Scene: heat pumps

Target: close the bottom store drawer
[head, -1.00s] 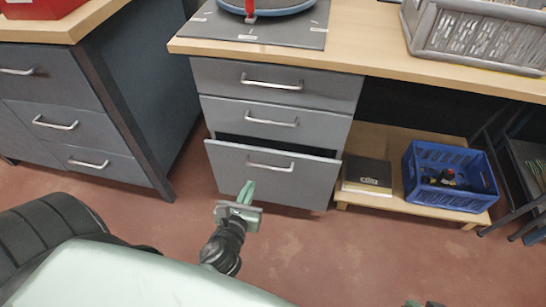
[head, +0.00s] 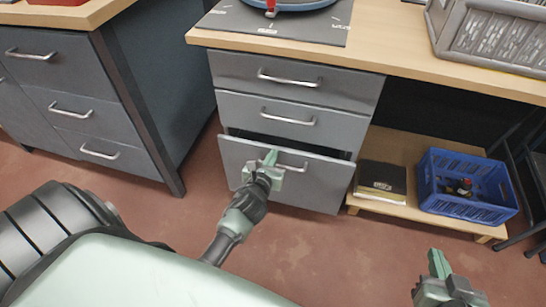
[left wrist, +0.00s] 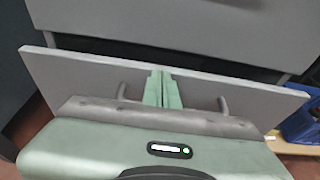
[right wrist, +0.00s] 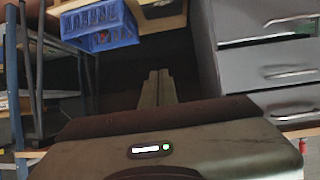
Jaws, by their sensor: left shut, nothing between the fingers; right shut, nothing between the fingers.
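The bottom store drawer (head: 315,184) is the lowest of three grey drawers under the wooden worktop. It stands partly open, with a dark gap above its front. Its front and bar handle also show in the left wrist view (left wrist: 82,80). My left gripper (head: 270,158) is shut and empty, with its fingertips at the drawer front by the handle. In the left wrist view the shut fingers (left wrist: 163,88) overlap the middle of the handle; contact cannot be told for sure. My right gripper (head: 438,262) is shut and empty, low at the right, away from the drawer.
A low wooden shelf (head: 400,205) right of the drawers holds a dark box (head: 382,180) and a blue crate (head: 468,187). Another grey drawer cabinet (head: 95,105) stands at the left. The red floor before the drawers is clear apart from my arms.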

